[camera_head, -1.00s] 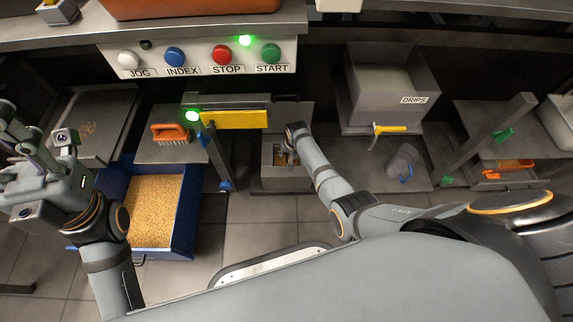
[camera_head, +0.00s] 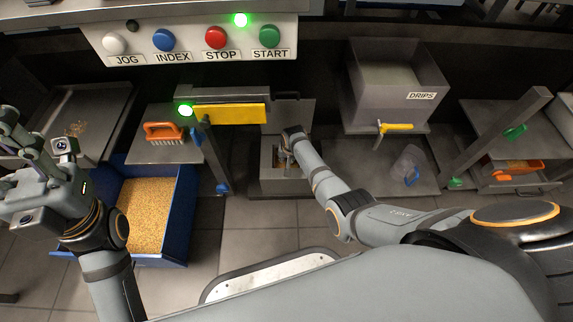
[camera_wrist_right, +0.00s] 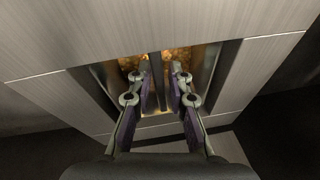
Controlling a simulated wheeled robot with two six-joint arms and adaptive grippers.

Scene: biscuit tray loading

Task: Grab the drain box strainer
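The drain box (camera_head: 268,180) is a grey metal box on the floor level, below the yellow bar. In the right wrist view its pale metal rim (camera_wrist_right: 60,95) surrounds an opening with brown crumbs at the far end. A thin upright metal strip (camera_wrist_right: 154,75), perhaps part of the strainer, stands in the opening. My right gripper (camera_head: 284,158) reaches down into the box. In the right wrist view its fingers (camera_wrist_right: 159,77) are apart, one on each side of the strip, with gaps visible. The rest of the strainer is hidden. My left gripper (camera_head: 12,150) is raised at the far left, fingers apart and empty.
A blue bin of crumbs (camera_head: 190,215) stands left of the box. An orange brush (camera_head: 164,131) lies on a shelf. The DRIPS container (camera_head: 392,100) with a yellow-handled valve (camera_head: 396,128) and a clear jug (camera_head: 408,165) are to the right. A yellow bar (camera_head: 232,113) hangs above.

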